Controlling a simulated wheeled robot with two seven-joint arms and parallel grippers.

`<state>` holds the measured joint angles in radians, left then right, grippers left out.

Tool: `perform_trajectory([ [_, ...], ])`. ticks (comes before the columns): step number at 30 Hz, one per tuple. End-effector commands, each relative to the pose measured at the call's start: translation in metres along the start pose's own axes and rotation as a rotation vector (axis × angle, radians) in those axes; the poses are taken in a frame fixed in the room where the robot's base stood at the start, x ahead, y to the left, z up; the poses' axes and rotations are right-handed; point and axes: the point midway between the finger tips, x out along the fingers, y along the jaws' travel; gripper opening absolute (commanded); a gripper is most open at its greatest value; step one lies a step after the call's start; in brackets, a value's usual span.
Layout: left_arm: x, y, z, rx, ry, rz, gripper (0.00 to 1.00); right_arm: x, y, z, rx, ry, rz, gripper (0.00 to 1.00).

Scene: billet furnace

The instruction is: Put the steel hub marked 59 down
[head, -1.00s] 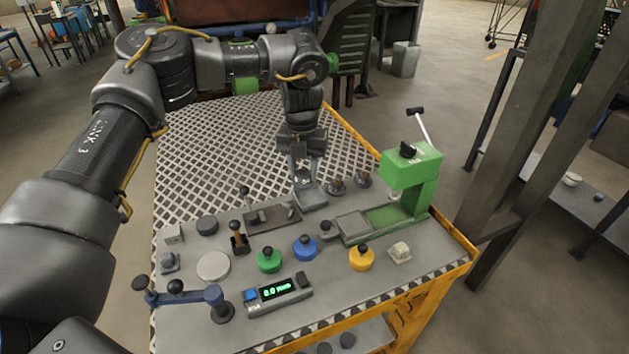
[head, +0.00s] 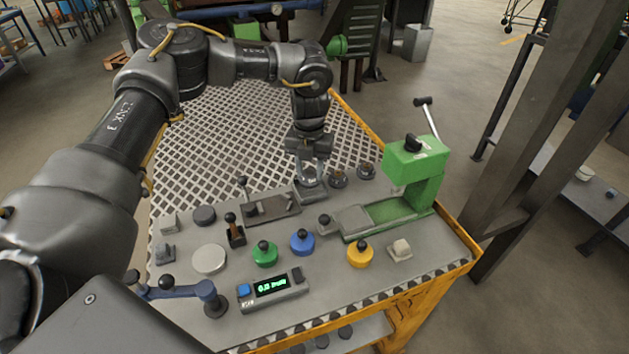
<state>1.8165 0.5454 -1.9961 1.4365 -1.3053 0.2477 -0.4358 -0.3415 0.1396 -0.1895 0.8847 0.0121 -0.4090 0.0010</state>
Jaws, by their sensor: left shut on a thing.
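My left gripper (head: 309,172) points down over the middle of the grey bench top. It is shut on a small grey metal piece (head: 312,189), apparently the steel hub. The fingers partly hide this piece, and no number can be read on it. It is at or very near the bench surface; I cannot tell whether it touches. Two similar small round metal pieces, one (head: 338,179) and another (head: 366,172), stand just to its right. My right gripper is not in view.
A green press (head: 413,170) with a raised lever stands to the right. A lever plate (head: 272,208) lies just left of the gripper. Blue (head: 302,243), green (head: 264,255) and yellow (head: 360,255) knobs and a digital readout (head: 272,288) are nearer. The perforated plate (head: 225,135) behind is clear.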

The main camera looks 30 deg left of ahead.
Motion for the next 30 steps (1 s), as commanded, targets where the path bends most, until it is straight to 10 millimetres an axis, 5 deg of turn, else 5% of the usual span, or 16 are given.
perform_trajectory([
  [12,0.036,-0.001,0.001,0.0,-0.001,0.0,0.0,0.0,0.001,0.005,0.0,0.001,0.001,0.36],
  [22,0.039,-0.001,0.001,0.001,0.0,0.0,0.0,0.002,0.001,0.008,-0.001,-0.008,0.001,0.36],
  [23,0.04,-0.001,0.0,0.001,0.0,0.0,0.37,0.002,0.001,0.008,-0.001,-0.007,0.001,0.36],
  [25,0.04,-0.001,0.0,0.001,0.0,0.0,0.45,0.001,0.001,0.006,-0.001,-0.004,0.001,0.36],
  [30,0.04,-0.001,0.0,0.001,0.0,0.0,0.45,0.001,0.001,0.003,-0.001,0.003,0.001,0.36],
])
